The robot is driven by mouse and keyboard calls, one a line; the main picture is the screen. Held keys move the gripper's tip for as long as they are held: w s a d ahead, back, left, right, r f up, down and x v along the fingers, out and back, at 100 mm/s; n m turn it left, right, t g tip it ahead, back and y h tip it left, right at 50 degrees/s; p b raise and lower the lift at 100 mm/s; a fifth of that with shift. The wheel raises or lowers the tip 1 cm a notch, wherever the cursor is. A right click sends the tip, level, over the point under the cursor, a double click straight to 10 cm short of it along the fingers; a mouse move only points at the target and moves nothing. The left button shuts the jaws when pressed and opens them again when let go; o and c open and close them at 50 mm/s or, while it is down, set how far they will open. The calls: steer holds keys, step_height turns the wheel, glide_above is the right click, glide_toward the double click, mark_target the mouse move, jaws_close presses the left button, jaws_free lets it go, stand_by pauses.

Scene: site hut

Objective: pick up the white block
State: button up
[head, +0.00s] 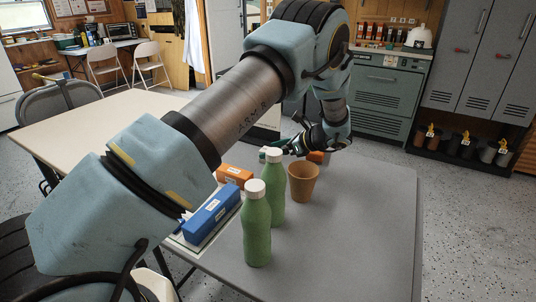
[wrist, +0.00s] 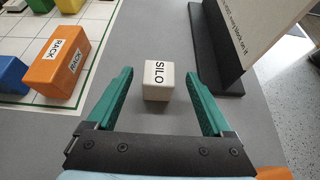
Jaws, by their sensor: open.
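The white block (wrist: 158,80) is a small cube marked "SILO" in the wrist view. It rests on the grey table top (wrist: 150,28). My gripper (wrist: 160,73) is open, with one green finger on each side of the block and a visible gap on both sides. The block sits between the fingers in the picture; its exact height relative to them is hard to tell. In the head view my gripper (head: 288,148) is low over the table behind the bottles, and I cannot make out the block there.
An orange "RACK" block (wrist: 60,62) stands on a white gridded board (wrist: 100,12) to the left. An upright panel on a black base (wrist: 213,50) is close on the right. Two green bottles (head: 257,230) and a brown cup (head: 302,183) stand nearer in the head view.

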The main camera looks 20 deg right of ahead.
mark_target(260, 152)
steer(key=p+x, duration=0.1)
steer(key=x, duration=0.4)
steer(key=shift+w+a+f+p, duration=0.15)
steer(key=shift+w+a+p, duration=0.1)
steer(key=shift+p, duration=0.15)
steer(key=shift+c, duration=0.3)
jaws_close()
